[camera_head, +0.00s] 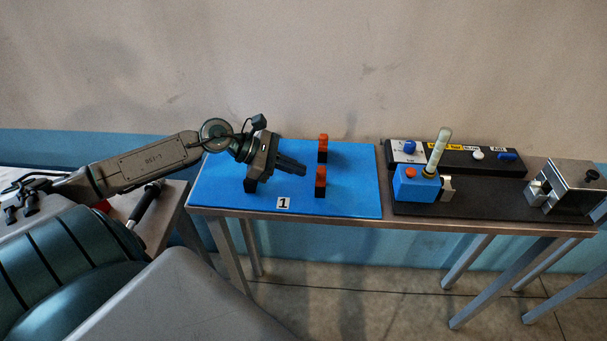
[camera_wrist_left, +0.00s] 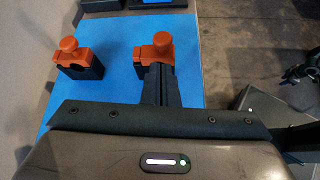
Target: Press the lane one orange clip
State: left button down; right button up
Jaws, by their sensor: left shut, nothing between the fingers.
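Two orange clips on black bases stand on the blue mat, which has a white "1" label (camera_head: 284,204) at its front edge. The near orange clip (camera_head: 320,177) shows at the right in the left wrist view (camera_wrist_left: 156,48); the far orange clip (camera_head: 323,142) shows at the left there (camera_wrist_left: 70,49). My left gripper (camera_head: 304,169) is shut and empty, its fingers pointing right toward the near clip. In the left wrist view its fingertips (camera_wrist_left: 158,68) overlap that clip's lower part; I cannot tell whether they touch. My right gripper is not in view.
The blue mat (camera_head: 350,200) has bare room around the clips. To the right are a blue box (camera_head: 415,188) with an orange button and pale stick, a black panel (camera_head: 462,160) and a metal box (camera_head: 568,190). A wall stands behind the table.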

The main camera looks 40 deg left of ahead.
pick_arm(q)
jog(key=shift+w+d+f, duration=0.15)
jog(key=shift+w+d, duration=0.05)
jog(key=shift+d, duration=0.05)
jog(key=shift+w+d+f, duration=0.35)
jog(key=shift+d, duration=0.1)
jog(key=shift+w+d+f, duration=0.1)
jog(key=shift+d, duration=0.05)
jog(key=shift+g, duration=0.3)
jog(key=shift+w+n+b, duration=0.1)
jog(key=shift+n+b, duration=0.2)
jog(key=shift+b, duration=0.05)
jog(key=shift+w+r+n+g+h+b, duration=0.1)
jog(key=shift+r+n+g+h+b, duration=0.25)
jog(key=shift+b, duration=0.25)
